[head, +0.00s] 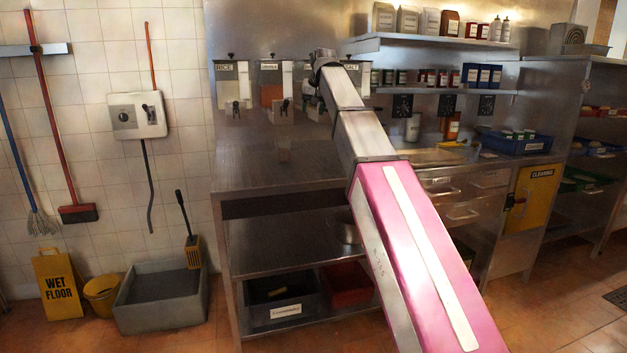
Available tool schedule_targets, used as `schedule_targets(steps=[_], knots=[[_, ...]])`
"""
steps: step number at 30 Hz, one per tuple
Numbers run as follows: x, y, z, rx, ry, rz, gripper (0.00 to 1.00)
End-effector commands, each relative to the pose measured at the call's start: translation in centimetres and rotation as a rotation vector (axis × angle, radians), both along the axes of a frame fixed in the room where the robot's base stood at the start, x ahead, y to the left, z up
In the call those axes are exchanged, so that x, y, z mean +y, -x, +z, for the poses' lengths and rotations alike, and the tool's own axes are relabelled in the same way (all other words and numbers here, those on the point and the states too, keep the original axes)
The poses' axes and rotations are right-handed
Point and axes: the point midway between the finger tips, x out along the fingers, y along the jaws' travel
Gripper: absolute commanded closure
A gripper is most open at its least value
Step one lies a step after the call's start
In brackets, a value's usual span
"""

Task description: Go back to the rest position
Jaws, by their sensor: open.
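My pink and grey arm reaches from the lower right up to the wall dispensers. My gripper (317,90) is at its far end, small and dark, in front of the dispenser row and above the steel counter (275,175). It is open. I see nothing held in it, though its fingers are hard to make out against the dispensers. A dispenser labelled RICE (232,85) and a reddish-filled one (271,88) hang to its left. One labelled SALT (352,75) is to its right, partly behind my arm.
Shelves of jars (430,22) hang at the back right, with a blue tray (515,143) below. A grey floor sink (160,300), yellow bucket (101,292) and wet-floor sign (58,285) stand at left. Floor at lower right is clear.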

Motion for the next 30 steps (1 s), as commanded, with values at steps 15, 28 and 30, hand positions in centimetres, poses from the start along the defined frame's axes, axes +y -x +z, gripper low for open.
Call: schedule_targets(steps=[15, 28, 30], knots=[[-6.0, 3.0, -21.9, 0.125, 0.060, -0.046, 0.47], [-11.7, 10.4, -39.5, 0.245, 0.110, -0.078, 0.47], [-12.5, 12.0, -42.1, 0.266, 0.119, -0.082, 0.47]])
